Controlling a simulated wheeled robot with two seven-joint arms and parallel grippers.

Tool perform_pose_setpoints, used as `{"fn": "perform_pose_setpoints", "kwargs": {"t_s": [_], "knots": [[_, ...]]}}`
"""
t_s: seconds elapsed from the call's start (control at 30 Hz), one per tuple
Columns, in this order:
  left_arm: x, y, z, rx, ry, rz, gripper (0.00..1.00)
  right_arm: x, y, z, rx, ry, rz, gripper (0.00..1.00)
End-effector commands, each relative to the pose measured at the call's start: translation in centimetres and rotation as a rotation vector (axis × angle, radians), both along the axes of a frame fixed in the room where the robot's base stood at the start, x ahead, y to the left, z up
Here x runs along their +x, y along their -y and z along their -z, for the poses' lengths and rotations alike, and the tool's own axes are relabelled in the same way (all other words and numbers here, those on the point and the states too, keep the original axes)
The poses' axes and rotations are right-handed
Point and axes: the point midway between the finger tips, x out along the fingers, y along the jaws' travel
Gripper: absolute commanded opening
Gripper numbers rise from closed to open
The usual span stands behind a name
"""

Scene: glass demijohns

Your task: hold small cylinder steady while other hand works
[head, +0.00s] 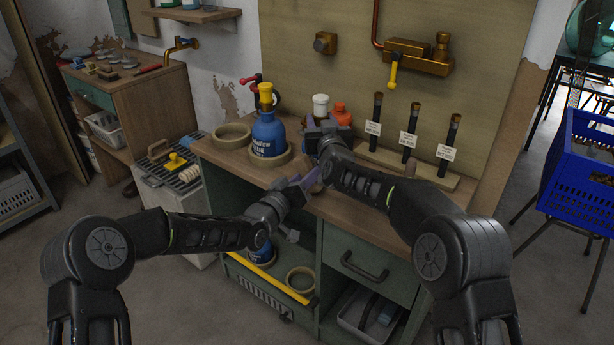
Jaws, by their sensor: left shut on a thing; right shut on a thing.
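My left gripper (306,184) is low over the front edge of the green workbench (240,180). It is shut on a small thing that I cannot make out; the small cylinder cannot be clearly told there. My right gripper (322,130) is higher and farther back, over the benchtop. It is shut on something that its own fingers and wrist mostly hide. A small bottle with a white cap (320,103) shows right behind the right gripper. I cannot tell whether the two touch.
A blue bottle with a yellow top (268,132) stands in a round ring on the bench, beside an empty ring (232,134). An orange-capped container (341,113) is behind. Three dark tubes with labels stand in a wooden rack (437,174) at right. A blue crate (580,170) is far right.

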Motion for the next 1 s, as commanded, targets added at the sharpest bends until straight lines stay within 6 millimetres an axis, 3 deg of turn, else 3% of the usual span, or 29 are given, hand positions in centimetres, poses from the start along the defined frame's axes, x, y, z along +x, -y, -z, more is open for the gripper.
{"fn": "perform_pose_setpoints", "kwargs": {"t_s": [1.0], "knots": [[1.6,0.5,-0.1,0.000,0.002,-0.001,0.00,0.0,-0.1,0.0,0.000,-0.001,-0.001,0.00]]}}
